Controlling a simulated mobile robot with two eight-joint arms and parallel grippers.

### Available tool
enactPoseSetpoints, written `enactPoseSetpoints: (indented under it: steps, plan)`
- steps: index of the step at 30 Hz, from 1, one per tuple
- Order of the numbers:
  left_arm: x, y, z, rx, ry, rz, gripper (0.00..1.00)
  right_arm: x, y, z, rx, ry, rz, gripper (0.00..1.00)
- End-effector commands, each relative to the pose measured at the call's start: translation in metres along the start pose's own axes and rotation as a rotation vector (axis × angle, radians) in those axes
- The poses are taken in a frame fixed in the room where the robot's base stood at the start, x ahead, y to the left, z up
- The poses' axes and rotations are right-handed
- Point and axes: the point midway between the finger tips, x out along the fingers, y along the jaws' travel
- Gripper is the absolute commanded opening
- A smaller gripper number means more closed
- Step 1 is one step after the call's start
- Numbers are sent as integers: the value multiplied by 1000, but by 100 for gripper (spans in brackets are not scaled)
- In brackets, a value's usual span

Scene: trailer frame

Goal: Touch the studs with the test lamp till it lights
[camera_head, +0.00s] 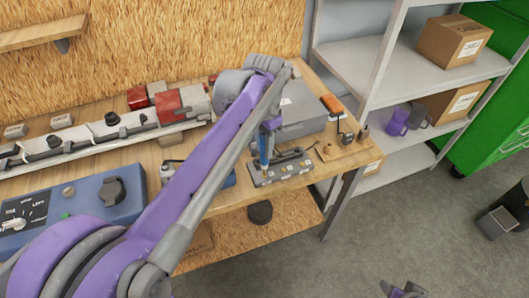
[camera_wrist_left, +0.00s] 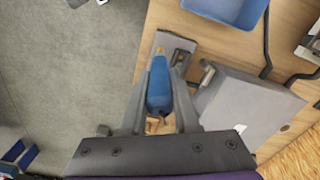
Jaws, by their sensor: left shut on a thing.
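My left gripper (camera_head: 266,136) is shut on the blue test lamp (camera_head: 264,150) and holds it roughly upright, tip down. The lamp is over the left part of the dark stud plate (camera_head: 295,170), which lies near the bench's front edge with several light studs on top. In the left wrist view the blue handle (camera_wrist_left: 158,88) sits between the two fingers (camera_wrist_left: 160,110), and part of the plate (camera_wrist_left: 177,44) shows beyond it. I cannot tell whether the tip touches a stud, or whether the lamp is lit. My right gripper (camera_head: 403,290) is partly cut off at the bottom edge.
A grey box (camera_head: 300,118) stands behind the plate. A wooden block with an orange-handled item (camera_head: 332,104) is to its right. A blue control box (camera_head: 85,205) and a light bar with red lamps (camera_head: 182,103) are left. Metal shelves (camera_head: 400,75) stand right of the bench.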

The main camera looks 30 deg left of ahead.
Motion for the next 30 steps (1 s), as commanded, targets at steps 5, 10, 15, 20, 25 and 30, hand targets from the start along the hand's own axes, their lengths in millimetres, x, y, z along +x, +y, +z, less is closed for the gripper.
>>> enactPoseSetpoints:
  steps: [5, 10, 15, 20, 25, 30]
  plan:
    - [-18, 0, -1, 0, 3, -1, 7, -10, 0, -12, 0, 11, 0, 50]
    - [-32, 0, -1, 0, 2, -1, 7, -17, 0, -21, 0, 20, 0, 50]
    - [-44, 0, -1, 0, 2, -1, 7, -23, 0, -29, 0, 29, 0, 50]
    - [-46, 0, 0, 0, 1, 0, 7, -24, 0, -30, 0, 29, 0, 50]
    - [-44, 0, 0, 0, 0, 0, 7, -23, 0, -29, 0, 28, 0, 50]
    - [-44, 0, 0, 0, 0, 0, 7, -23, 0, -29, 0, 28, 0, 50]
